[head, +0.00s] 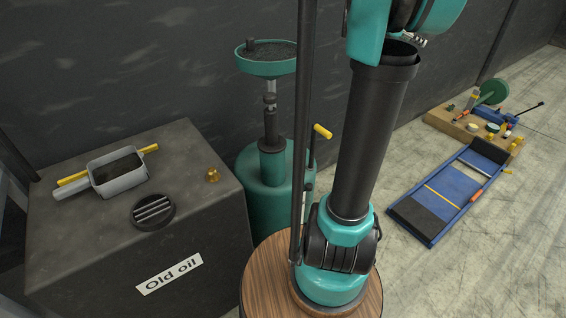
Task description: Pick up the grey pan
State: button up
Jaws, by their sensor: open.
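The grey pan (121,184) is a small square-sided container with a dark inside. It sits upright on top of the dark box (195,225) labelled "Old oil", at the left of the head view. A grey handle (72,190) sticks out from its left side. A yellow bar (150,148) shows on both sides of the pan; its middle is hidden. My arm rises at the centre right, well to the right of the pan. My gripper is out of the picture, so its distance from the pan does not show.
A round slotted drain (153,211) and a brass plug (213,175) are on the box top near the pan. A teal drum with a funnel dish (268,66) stands between box and arm. A blue creeper (450,193) and a tool-laden board (460,124) lie right.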

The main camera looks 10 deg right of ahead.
aim_at(111, 175)
jog(key=u, duration=1.35)
